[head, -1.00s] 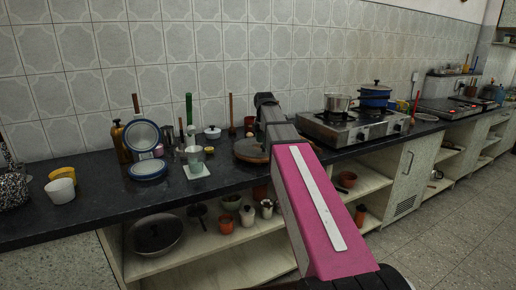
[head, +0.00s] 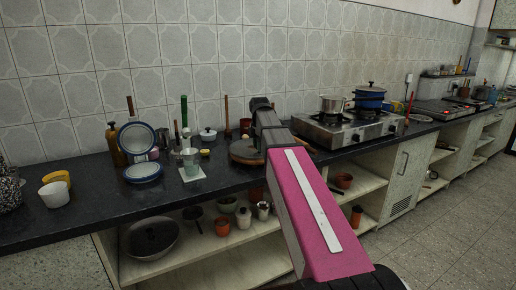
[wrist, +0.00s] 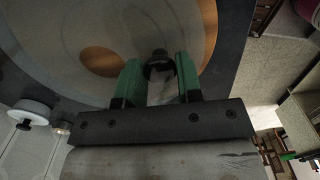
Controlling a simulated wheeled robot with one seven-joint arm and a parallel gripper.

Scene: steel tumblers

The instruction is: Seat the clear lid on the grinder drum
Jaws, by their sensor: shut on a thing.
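My gripper (wrist: 159,72) has green fingers and is shut on the dark knob (wrist: 159,66) of the clear lid (wrist: 100,30) in the wrist view. The lid is a wide see-through disc, and brown patches show through or beside it. A round brown-topped thing (head: 244,151) lies on the counter beneath my arm in the head view. I cannot tell whether it is the grinder drum, or whether the lid touches what is below. My arm hides the gripper in the head view.
A white lidded pot (head: 208,134) stands left of my arm, near a steel tumbler (head: 189,157) on a pale tile. The gas stove (head: 348,128) is to the right. The counter's front edge (head: 215,193) is close by.

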